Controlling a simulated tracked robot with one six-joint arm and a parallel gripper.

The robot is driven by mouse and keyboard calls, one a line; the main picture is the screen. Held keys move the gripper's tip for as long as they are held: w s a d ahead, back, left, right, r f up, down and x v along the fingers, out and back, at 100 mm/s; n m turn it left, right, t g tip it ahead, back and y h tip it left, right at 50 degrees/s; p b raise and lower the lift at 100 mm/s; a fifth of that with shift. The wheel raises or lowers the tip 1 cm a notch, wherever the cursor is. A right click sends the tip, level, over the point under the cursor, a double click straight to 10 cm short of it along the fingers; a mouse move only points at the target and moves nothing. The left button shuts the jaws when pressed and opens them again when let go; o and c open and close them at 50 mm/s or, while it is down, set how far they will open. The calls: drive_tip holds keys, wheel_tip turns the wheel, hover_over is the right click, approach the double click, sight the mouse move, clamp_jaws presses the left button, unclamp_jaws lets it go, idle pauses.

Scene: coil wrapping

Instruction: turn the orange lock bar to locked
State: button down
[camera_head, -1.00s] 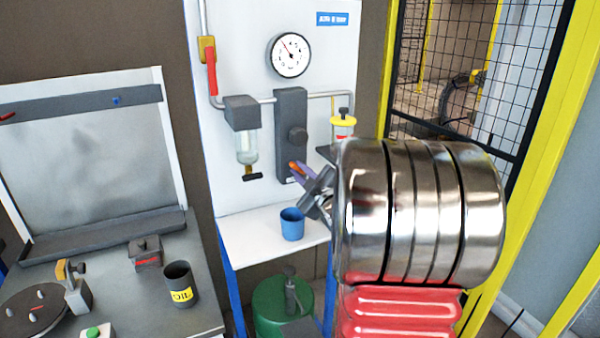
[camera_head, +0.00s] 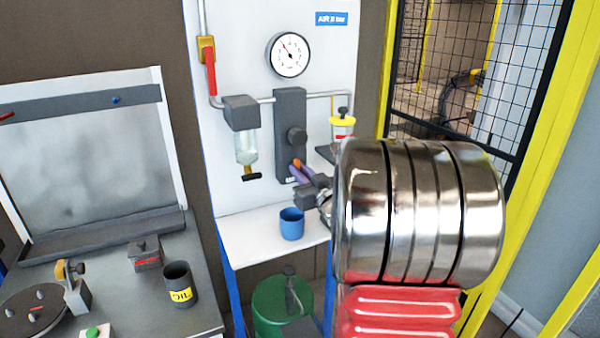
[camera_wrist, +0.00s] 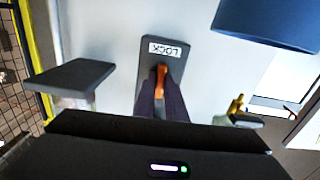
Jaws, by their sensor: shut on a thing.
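The orange lock bar (camera_head: 296,162) sits low on the dark grey upright block (camera_head: 291,120) of the white air panel. In the wrist view the bar (camera_wrist: 161,78) lies between my two dark fingers, in line with the block's long side. It points towards a white label reading LOCK (camera_wrist: 169,49), which appears upside down. My gripper (camera_head: 302,173) is shut on the bar, and its fingers (camera_wrist: 163,92) hide the bar's lower part. In the head view only a small orange tip shows.
A blue cup (camera_head: 291,224) stands on the white shelf (camera_head: 260,238) just below my gripper. A filter bowl (camera_head: 246,148) hangs left of the block, and a yellow-topped unit (camera_head: 342,126) is at its right. A pressure gauge (camera_head: 289,55) is above.

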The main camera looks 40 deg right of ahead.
drive_tip(key=shift+f+m, duration=0.4)
drive_tip(key=c, duration=2.2)
unclamp_jaws()
drive_tip(key=o, duration=0.4)
drive_tip(key=shift+r, duration=0.25)
drive_tip(key=v, duration=1.4)
drive_tip(key=shift+w, duration=0.2)
